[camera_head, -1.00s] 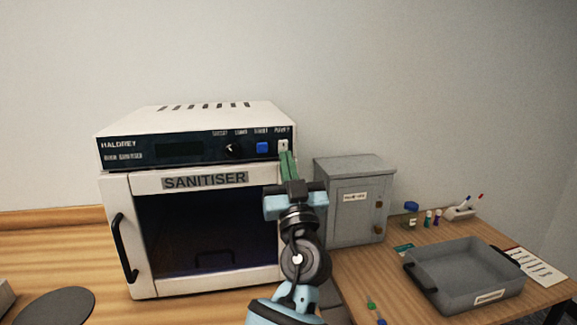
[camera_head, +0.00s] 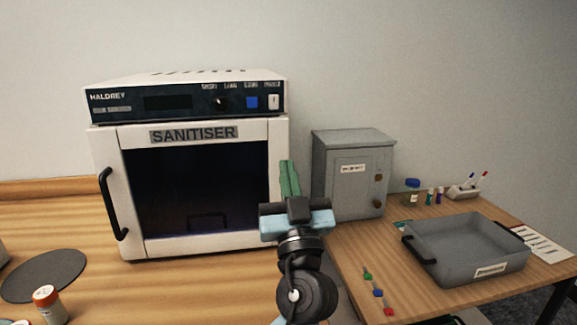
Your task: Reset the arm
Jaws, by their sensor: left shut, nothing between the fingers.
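My left gripper (camera_head: 289,178) shows in the head view, its green fingers shut together with nothing between them. It stands in front of the right edge of the white sanitiser (camera_head: 137,194), below the control panel and apart from the switches. The sanitiser's door is shut and its window is dark. On the panel are a black knob (camera_head: 221,103), a blue button (camera_head: 252,102) and a white rocker switch (camera_head: 274,102). My right gripper is not in view.
A grey metal cabinet (camera_head: 346,195) stands right of the gripper. A grey tray (camera_head: 470,262) sits on the right table, with small coloured pieces (camera_head: 378,292) in front. A dark round mat (camera_head: 45,275) and a capped jar (camera_head: 48,304) are at the left. The counter before the sanitiser is clear.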

